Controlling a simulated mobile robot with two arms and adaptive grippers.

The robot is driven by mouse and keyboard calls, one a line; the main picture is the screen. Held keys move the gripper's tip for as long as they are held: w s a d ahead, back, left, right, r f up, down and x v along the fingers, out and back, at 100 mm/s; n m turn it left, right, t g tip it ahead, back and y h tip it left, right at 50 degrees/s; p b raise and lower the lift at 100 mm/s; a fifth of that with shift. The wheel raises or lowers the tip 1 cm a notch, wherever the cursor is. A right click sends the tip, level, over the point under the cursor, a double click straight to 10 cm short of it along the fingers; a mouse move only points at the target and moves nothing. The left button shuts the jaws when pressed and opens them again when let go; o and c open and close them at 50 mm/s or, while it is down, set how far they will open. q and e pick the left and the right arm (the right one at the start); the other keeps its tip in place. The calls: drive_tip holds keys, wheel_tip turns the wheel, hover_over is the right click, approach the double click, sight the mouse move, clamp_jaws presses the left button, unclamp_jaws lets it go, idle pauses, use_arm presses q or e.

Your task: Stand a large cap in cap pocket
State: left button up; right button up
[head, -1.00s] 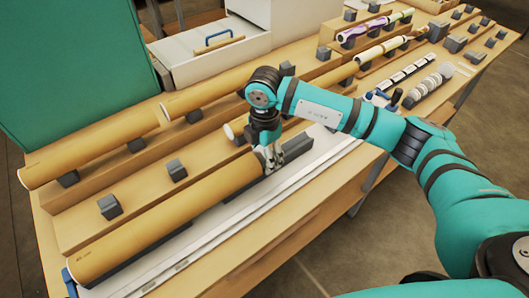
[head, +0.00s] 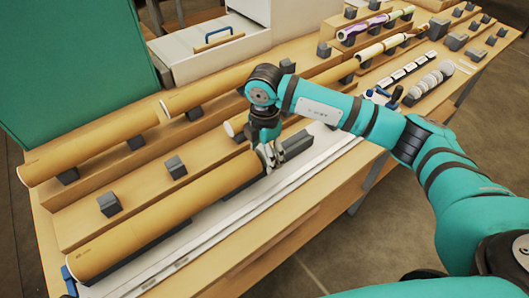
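My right gripper (head: 270,158) points down at the right end of the large brown tube (head: 165,215) in the front row. Its fingers are close to the tube's end. They are small in the picture, and I cannot tell whether they hold a cap. A row of round white and grey discs (head: 432,80), which look like caps, stands upright on the table at the upper right, away from the gripper. A cap pocket cannot be made out clearly. My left gripper is out of view.
More brown tubes (head: 90,148) and dark grey blocks (head: 175,167) stand on stepped wooden racks. A long white rail (head: 245,225) runs along the front of the table. A teal panel (head: 75,60) and an open white drawer (head: 215,55) are behind.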

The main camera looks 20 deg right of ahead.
drive_tip(key=shift+o, duration=0.7)
drive_tip(key=shift+f, duration=0.1)
drive_tip(key=shift+r, duration=0.3)
wheel_tip(320, 180, up, 12)
drive_tip(key=shift+f, duration=0.25)
drive_tip(key=shift+s+f, duration=0.1)
